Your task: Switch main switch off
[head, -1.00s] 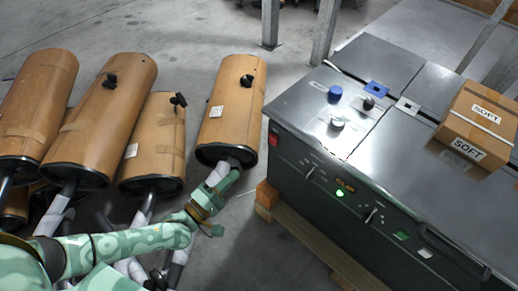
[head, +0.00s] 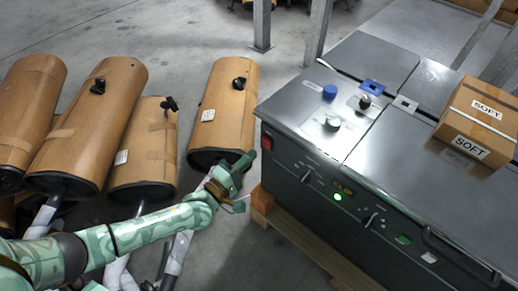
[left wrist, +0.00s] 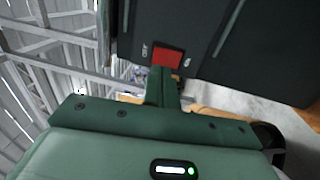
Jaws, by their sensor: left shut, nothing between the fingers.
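The dark metal machine cabinet (head: 300,190) stands at the right in the head view, with knobs on its front panel and a green lit lamp (head: 338,197). A red switch (head: 267,142) sits at the upper left corner of its front; it also shows in the left wrist view (left wrist: 167,57), just beyond my fingertips. I cannot read which position it is in. My left gripper (head: 247,160) is shut and empty, a little to the left of and below the red switch; its closed fingers show in the left wrist view (left wrist: 162,75). My right gripper is not in view.
Several brown wrapped mufflers (head: 225,110) stand at the left, one close behind my left gripper. A cardboard box (head: 478,120) marked SOFT lies on the cabinet top. A wooden pallet (head: 300,240) is under the cabinet. Open floor lies behind.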

